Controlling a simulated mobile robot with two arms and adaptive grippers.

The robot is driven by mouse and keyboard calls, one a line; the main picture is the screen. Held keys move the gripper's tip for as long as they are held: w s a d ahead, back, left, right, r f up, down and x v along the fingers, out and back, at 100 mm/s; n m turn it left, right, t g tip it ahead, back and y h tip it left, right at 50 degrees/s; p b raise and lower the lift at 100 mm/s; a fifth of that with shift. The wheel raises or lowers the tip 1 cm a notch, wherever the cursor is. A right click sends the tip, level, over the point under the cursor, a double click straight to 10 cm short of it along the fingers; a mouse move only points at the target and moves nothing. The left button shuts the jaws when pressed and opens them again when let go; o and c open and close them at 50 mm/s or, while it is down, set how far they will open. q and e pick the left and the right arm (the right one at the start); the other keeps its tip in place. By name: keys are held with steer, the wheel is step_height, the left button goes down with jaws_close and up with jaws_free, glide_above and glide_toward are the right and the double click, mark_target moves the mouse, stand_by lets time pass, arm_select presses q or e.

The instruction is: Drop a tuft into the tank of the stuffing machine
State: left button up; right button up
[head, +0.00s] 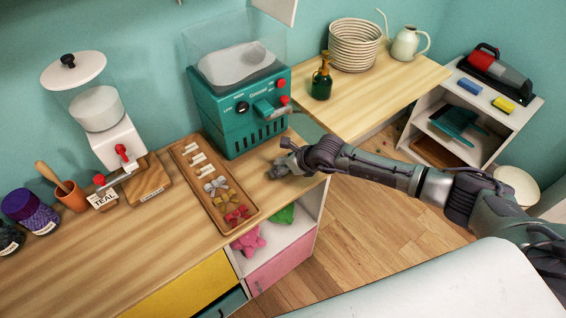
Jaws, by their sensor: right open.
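The teal stuffing machine (232,118) stands on the wooden counter, with a clear tank (262,40) on top. A white fluffy mass (240,64) lies inside the tank. My right gripper (278,168) is open, low over the counter in front of the machine's lower right corner, below the level of the tank. I cannot make out a tuft at its fingers; the fingertips are small and dark. My left gripper is not in view.
A wooden tray (249,213) with white rolls and coloured bows lies left of the gripper. A dispenser (122,142) stands further left. A green bottle (321,82) and a coiled basket (354,45) stand on the table behind. A pink plush (248,241) sits on the shelf below.

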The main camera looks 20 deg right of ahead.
steer(key=shift+w+a+f, duration=0.1)
steer(key=shift+w+f, duration=0.05)
steer(key=shift+f, duration=0.05)
steer(key=c, duration=0.8)
steer(key=shift+r, duration=0.1)
